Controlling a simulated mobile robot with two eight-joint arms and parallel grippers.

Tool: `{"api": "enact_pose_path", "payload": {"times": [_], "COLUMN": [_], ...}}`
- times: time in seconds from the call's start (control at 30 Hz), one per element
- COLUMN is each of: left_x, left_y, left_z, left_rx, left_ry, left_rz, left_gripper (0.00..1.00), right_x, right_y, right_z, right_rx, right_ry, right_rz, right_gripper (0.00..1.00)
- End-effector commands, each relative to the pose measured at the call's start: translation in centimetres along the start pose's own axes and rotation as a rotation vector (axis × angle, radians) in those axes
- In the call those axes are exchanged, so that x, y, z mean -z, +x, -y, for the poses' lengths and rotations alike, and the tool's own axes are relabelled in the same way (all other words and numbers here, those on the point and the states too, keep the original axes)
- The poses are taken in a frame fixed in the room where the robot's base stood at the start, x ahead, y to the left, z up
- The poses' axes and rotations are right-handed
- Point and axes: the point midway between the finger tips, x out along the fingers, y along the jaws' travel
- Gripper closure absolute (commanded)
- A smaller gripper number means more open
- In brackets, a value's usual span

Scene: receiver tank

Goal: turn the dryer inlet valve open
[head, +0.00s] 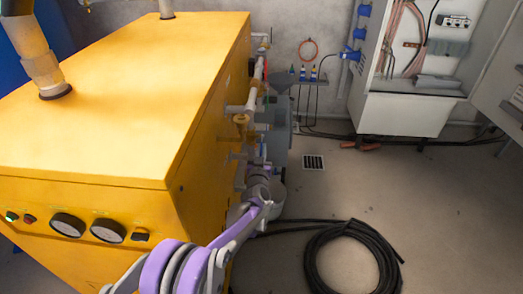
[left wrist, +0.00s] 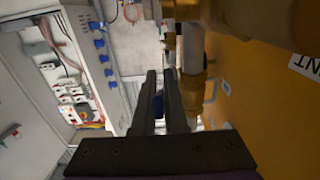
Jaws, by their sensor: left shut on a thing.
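My left arm reaches in from the bottom of the head view to the pipework on the side of the yellow machine (head: 120,90). My left gripper (head: 260,178) is low beside the pipes and small in that view. In the left wrist view its two dark fingers (left wrist: 160,78) stand close together, shut on a dark blue piece (left wrist: 158,104), seemingly a valve handle. The fingers hide most of it, so its angle is unclear. Brass and grey pipework (left wrist: 193,85) runs just right of the fingers. I cannot read a label naming the valve. My right gripper is not in view.
A coiled black hose (head: 352,262) lies on the floor at right. A grey open cabinet (head: 405,112) stands at the back and also shows in the left wrist view (left wrist: 40,80). The floor between machine and cabinet is mostly clear, with a small drain grate (head: 314,162).

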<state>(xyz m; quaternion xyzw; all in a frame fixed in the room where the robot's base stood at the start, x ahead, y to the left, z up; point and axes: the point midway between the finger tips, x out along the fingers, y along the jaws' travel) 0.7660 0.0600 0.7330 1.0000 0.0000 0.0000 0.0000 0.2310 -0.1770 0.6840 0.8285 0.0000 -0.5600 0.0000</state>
Motion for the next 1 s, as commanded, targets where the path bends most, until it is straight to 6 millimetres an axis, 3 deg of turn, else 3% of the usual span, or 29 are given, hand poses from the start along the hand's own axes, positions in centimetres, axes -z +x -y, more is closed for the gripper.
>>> {"api": "enact_pose_path", "payload": {"times": [0.33, 0.73, 1.0], "left_x": [-0.2, -1.0, -0.8], "left_y": [0.1, 1.0, 1.0], "left_z": [0.0, 0.1, 0.1], "left_rx": [0.002, 0.002, 0.000], "left_ry": [0.000, 0.000, -0.001], "left_rz": [-0.011, -0.232, -0.248], "left_gripper": [1.00, 1.00, 1.00], "right_x": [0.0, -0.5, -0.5], "right_y": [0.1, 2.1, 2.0], "right_z": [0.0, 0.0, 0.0], "right_rx": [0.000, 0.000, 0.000], "right_ry": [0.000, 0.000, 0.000], "right_rz": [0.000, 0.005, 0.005], "right_gripper": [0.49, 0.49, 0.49]}}
